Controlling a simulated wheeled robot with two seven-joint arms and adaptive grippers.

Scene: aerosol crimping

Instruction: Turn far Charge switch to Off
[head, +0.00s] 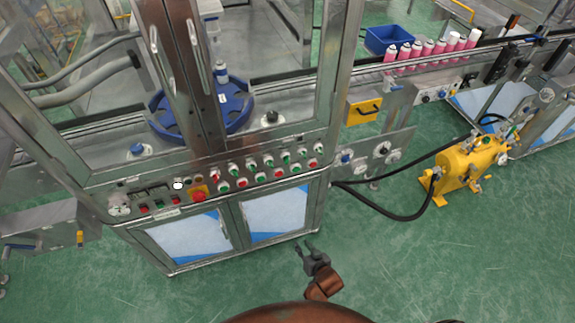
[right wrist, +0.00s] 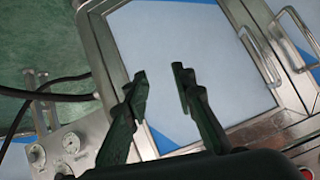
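The machine's control panel (head: 240,172) runs along the front of the metal cabinet in the head view, with rows of red and green buttons and small switches. The labels are too small to read, so I cannot tell which one is the Charge switch or how it is set. My right gripper (head: 308,250) is in front of the cabinet's lower doors, below the panel and apart from it. In the right wrist view its two fingers (right wrist: 160,85) are spread with nothing between them. My left gripper is not in view.
A red emergency button (head: 198,195) sits at the panel's left part. A yellow pump unit (head: 466,166) with black hoses stands on the green floor at the right. Pink cans (head: 428,50) line the conveyor. Cabinet door handles (right wrist: 292,40) stick out. The floor before the cabinet is clear.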

